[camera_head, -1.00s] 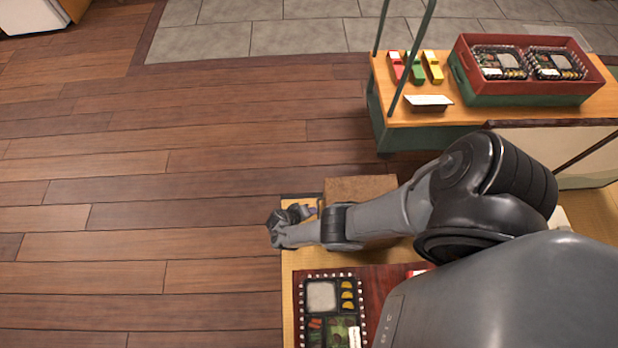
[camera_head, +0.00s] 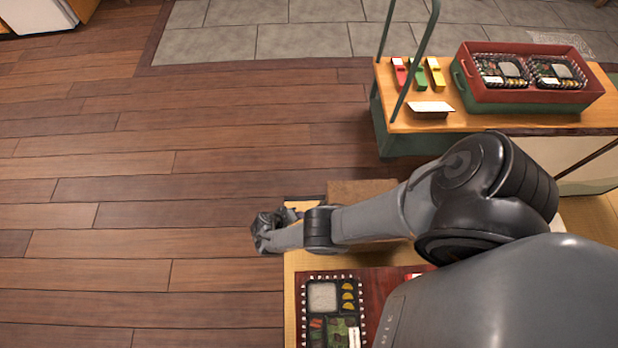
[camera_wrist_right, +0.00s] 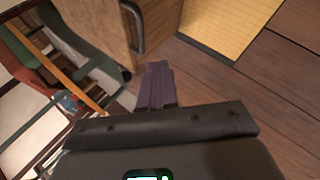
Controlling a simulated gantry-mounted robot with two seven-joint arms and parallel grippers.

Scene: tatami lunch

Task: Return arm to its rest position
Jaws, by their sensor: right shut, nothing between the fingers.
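My right arm reaches across the head view from the lower right. Its gripper (camera_head: 268,232) is at the left edge of the low tatami platform (camera_head: 291,268), partly past that edge over the wood floor. In the right wrist view the fingers (camera_wrist_right: 158,84) are together and empty, pointing toward a wooden box with a dark handle (camera_wrist_right: 136,25). The fingertips are hard to make out in the head view. My left gripper is not in view.
A bento box (camera_head: 322,297) lies on a dark red tray (camera_head: 375,286) below my forearm. A brown box (camera_head: 350,190) stands behind the forearm. A counter (camera_head: 470,121) at the upper right holds a red crate (camera_head: 530,97) with bentos. Floor on the left is clear.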

